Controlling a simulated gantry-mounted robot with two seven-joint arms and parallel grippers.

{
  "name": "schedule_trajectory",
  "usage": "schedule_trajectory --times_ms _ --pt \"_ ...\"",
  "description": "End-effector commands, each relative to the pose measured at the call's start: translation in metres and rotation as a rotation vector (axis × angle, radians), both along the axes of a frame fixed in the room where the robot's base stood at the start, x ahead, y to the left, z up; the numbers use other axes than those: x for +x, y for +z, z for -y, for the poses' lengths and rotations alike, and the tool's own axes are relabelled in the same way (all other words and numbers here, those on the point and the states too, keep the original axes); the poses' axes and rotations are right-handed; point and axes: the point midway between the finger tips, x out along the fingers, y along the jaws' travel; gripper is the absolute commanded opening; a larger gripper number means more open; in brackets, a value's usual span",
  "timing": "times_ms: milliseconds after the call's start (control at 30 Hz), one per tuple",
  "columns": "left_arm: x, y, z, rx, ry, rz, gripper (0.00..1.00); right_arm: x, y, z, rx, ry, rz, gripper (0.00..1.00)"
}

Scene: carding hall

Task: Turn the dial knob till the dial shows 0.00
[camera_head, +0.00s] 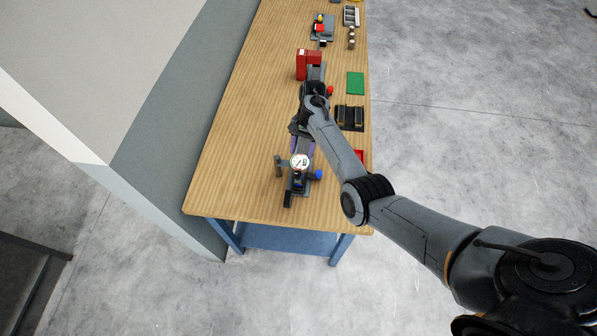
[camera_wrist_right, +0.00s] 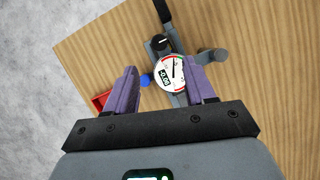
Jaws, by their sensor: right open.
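The round white dial (camera_head: 300,161) stands on a grey fixture near the table's front end. The wrist view shows its face (camera_wrist_right: 170,73) with a needle, red marks and a small dark readout, too small to read surely. A black knob with a white mark (camera_wrist_right: 158,42) sits beside the dial. A blue knob (camera_wrist_right: 145,79) is on one side of the fixture and a grey one (camera_wrist_right: 220,55) on the other. My right gripper (camera_head: 302,146), with purple fingers, is open and empty, just behind the dial in the head view. My left gripper is out of view.
The wooden table (camera_head: 235,160) is bare left of the fixture. A red tray (camera_wrist_right: 102,101) lies beside it. Farther back are a black holder (camera_head: 351,117), a green pad (camera_head: 355,83) and a red block (camera_head: 302,65). A grey wall (camera_head: 190,110) borders the left side.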

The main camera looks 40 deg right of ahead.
Motion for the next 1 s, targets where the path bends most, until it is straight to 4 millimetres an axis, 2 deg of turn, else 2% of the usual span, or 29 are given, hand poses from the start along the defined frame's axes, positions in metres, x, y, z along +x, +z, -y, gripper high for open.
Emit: schedule_trajectory --times_ms 533,700,1000 --pt "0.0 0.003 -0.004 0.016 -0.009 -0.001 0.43 -0.015 -0.076 -0.028 0.001 0.001 -0.003 0.54" --pt "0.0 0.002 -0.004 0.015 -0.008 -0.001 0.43 -0.017 -0.087 -0.032 0.0 0.0 -0.001 0.54" --pt "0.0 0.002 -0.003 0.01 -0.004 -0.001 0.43 -0.018 -0.091 -0.034 0.0 0.0 -0.001 0.54"
